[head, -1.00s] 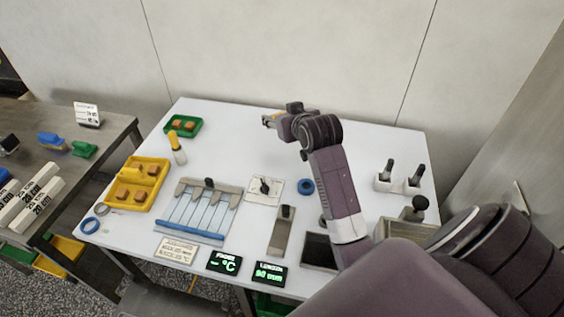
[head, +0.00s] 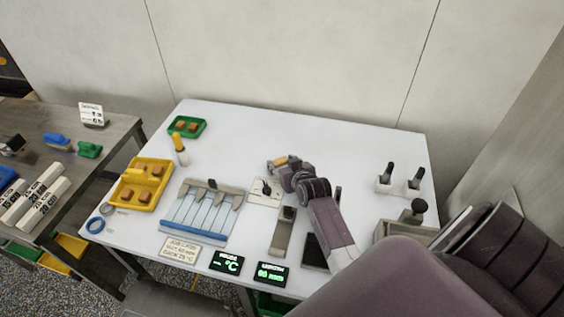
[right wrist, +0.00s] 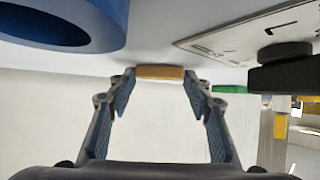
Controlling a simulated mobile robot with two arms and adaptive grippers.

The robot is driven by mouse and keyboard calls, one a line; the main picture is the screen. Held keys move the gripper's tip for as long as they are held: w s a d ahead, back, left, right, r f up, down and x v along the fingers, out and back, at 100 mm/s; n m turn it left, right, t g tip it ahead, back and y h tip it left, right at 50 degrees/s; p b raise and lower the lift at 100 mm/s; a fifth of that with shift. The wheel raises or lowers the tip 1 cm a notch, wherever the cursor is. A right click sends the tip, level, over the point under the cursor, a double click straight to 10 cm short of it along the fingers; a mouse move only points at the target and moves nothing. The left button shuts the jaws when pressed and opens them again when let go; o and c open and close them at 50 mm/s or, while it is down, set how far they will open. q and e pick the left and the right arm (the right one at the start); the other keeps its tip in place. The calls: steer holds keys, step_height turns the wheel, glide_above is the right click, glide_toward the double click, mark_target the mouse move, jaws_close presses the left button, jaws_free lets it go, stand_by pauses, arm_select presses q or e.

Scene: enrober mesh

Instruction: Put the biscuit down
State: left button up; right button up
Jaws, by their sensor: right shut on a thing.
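My right gripper (head: 279,165) is above the white table (head: 360,140), near the square plate with a black knob (head: 262,191). In the right wrist view the gripper (right wrist: 160,78) is shut on a golden-brown biscuit (right wrist: 160,72), held across its fingertips. The biscuit also shows as a small tan bar in the head view (head: 281,161). I cannot tell how far it is above the table. My left gripper is not in view.
A yellow tray (head: 119,194) and a green tray (head: 201,132) hold brown pieces. A wire-mesh frame (head: 178,215) lies left of the plate. A blue ring (right wrist: 110,38) shows in the wrist view. Black-handled tools (head: 413,183) stand right. The table's back middle is clear.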

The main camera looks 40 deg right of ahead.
steer(key=shift+f, duration=0.15)
steer(key=o, duration=0.8)
steer(key=shift+o, duration=0.2)
